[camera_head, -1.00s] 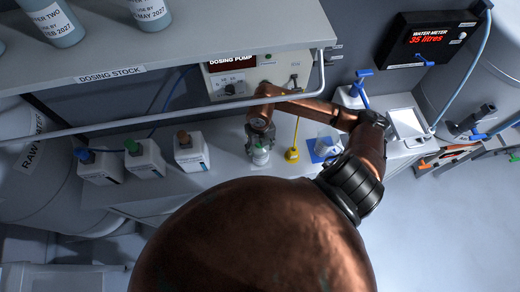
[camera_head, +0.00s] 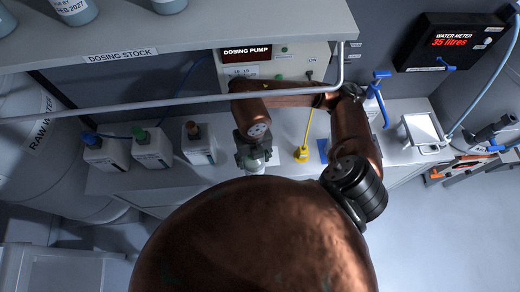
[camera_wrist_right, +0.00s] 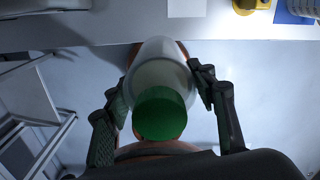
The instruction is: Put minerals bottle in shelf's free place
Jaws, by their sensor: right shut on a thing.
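My right gripper (camera_head: 254,158) is shut on a pale bottle with a green cap, held in front of the bench's front edge. In the right wrist view the bottle's whitish body (camera_wrist_right: 160,65) sits between the two fingers (camera_wrist_right: 165,105), with the green cap toward the camera. Its label cannot be read, so the pictures do not show whether it is the minerals bottle. The shelf (camera_head: 250,25), marked DOSING STOCK, is at the upper left with several bottles along its cropped far side. A free place among them is not visible. My left gripper is not in view.
White jugs with blue (camera_head: 103,150), green (camera_head: 150,146) and brown (camera_head: 197,142) caps stand on the bench at left. A yellow object (camera_head: 302,154) is right of the held bottle. A rail (camera_head: 150,109) runs before the shelf. The dosing pump (camera_head: 262,62) is behind.

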